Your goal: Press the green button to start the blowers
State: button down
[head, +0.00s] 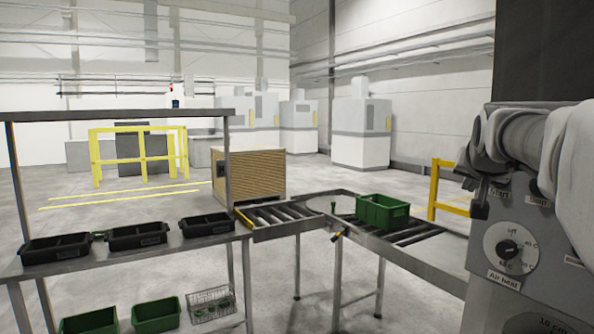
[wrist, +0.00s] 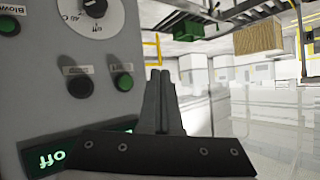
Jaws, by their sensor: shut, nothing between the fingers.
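The green button (wrist: 124,82) shows as a small round cap on the grey control panel (wrist: 45,110) in the wrist view, which is upside down. A small label lies beside it, and a black button (wrist: 80,86) is to its left. My gripper (wrist: 160,72) is shut and empty. Its fingertips appear just right of the green button, over the panel's edge; their distance from the panel cannot be told. In the head view the panel (head: 534,245) stands at the right, and my arm hides the green button there. A label reading Start shows below my arm.
A dial (head: 511,250) labelled Air heat and a green-lit display reading off (wrist: 50,157) are on the panel. A roller conveyor (head: 425,236) carries a green crate (head: 382,212) left of the panel. A bench (head: 120,256) holds black trays.

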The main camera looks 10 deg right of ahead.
jog(key=w+d+p, duration=0.2)
jog(key=w+d, duration=0.1)
jog(key=d, duration=0.5)
jog(key=shift+w, duration=0.15)
jog(key=shift+d, duration=0.1)
dwell(1.9)
jog(key=shift+w+d, duration=0.2)
jog(key=shift+d, duration=0.1)
jog(key=shift+w+d, duration=0.15)
jog(key=shift+d, duration=0.3)
dwell(0.7)
jog(key=shift+a, duration=0.15)
jog(key=shift+s+a, duration=0.35)
jog(key=shift+a, duration=0.35)
jog(key=shift+a+b, duration=0.1)
jog(key=shift+b, duration=0.2)
